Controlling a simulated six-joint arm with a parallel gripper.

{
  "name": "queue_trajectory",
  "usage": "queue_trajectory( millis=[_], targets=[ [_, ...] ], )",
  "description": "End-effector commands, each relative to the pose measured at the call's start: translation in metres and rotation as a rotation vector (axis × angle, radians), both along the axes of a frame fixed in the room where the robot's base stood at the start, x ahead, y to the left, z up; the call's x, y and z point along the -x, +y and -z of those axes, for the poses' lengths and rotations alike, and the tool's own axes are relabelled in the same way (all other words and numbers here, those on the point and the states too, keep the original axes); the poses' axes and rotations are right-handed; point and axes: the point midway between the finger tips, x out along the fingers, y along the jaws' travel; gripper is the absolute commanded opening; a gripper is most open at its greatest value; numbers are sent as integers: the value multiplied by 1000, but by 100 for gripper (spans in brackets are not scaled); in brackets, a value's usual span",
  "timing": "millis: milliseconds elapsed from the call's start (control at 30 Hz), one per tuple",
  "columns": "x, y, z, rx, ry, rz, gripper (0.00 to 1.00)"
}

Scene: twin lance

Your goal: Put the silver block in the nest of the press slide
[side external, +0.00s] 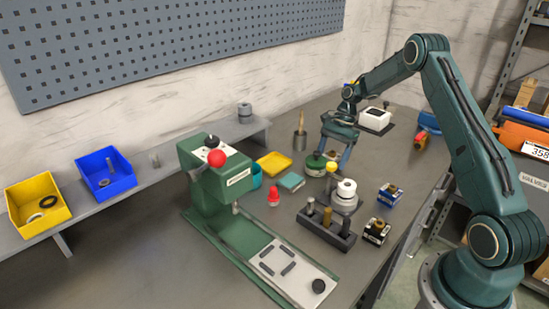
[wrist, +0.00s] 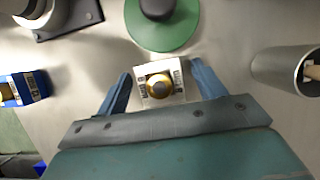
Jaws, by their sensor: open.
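The silver block (wrist: 146,101) is a pale, square block with dark marks on its sides and a round brass button on top. In the wrist view it sits on the table between the two blue fingers of my gripper (wrist: 160,78), with a gap on each side. In the side view my gripper (side external: 336,156) is low over the table at the back, open, and largely hides the block. The green press (side external: 215,185) stands left of centre. Its pale slide plate (side external: 299,274) extends toward the front, with dark bars around the nest (side external: 277,261) and a black knob. The nest looks empty.
A green round pot (wrist: 165,38) is close beside the block. A metal cup (side external: 300,141), a blue block (side external: 390,194), a dark block (side external: 377,231) and a black stand with posts (side external: 325,232) are around.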

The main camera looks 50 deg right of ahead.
Motion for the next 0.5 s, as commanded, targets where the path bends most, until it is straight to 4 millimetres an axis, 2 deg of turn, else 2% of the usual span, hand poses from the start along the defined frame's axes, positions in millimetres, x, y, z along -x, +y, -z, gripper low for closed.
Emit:
queue_trajectory(
  millis=[333,500],
  targets=[
    [0,0,0,0,0,0,69],
    [0,0,0,0,0,0,36]
  ],
)
